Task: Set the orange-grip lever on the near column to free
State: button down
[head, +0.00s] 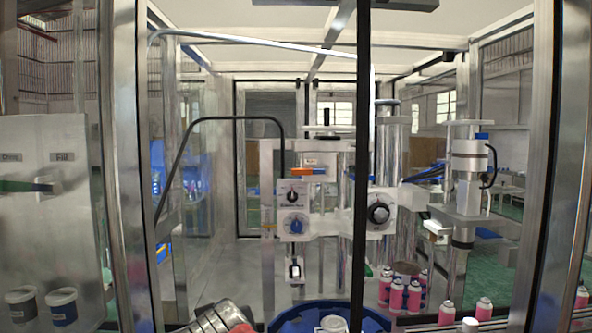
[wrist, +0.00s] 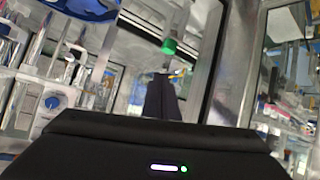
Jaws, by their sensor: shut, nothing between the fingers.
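The orange-grip lever (head: 309,171) shows in the head view, lying roughly level across the near column, just under a small label plate. Its setting cannot be read at this size. I cannot pick the lever out in the wrist view. My gripper (wrist: 163,98) shows in the wrist view as a dark shape beyond the black wrist housing, shut and empty. In the head view only part of my arm shows at the bottom edge, low and left of the column, well below the lever; the fingertips are not clear there.
Below the lever are a panel with a black knob (head: 292,197) and a blue dial (head: 296,224). A round black dial (head: 378,213) sits to the right. Pink cans (head: 397,294) stand lower right. A dark upright bar (head: 362,120) and a bent black handle (head: 225,119) cross the front.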

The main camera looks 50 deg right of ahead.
jog(key=w+d+r+m+t+h, duration=0.1)
jog(key=w+d+r+t+h, duration=0.25)
jog(key=d+r, duration=1.05)
jog(key=s+d+r+m+h, duration=0.2)
jog(key=s+d+r+h, duration=0.1)
jog(key=r, duration=0.4)
jog(key=s+d+r+m+h, duration=0.2)
jog(key=s+d+r+h, duration=0.2)
jog(key=r, duration=0.3)
jog(key=shift+s+d+r+m+t, duration=0.25)
jog(key=shift+s+d+m+t, duration=0.2)
jog(key=shift+s+d, duration=0.3)
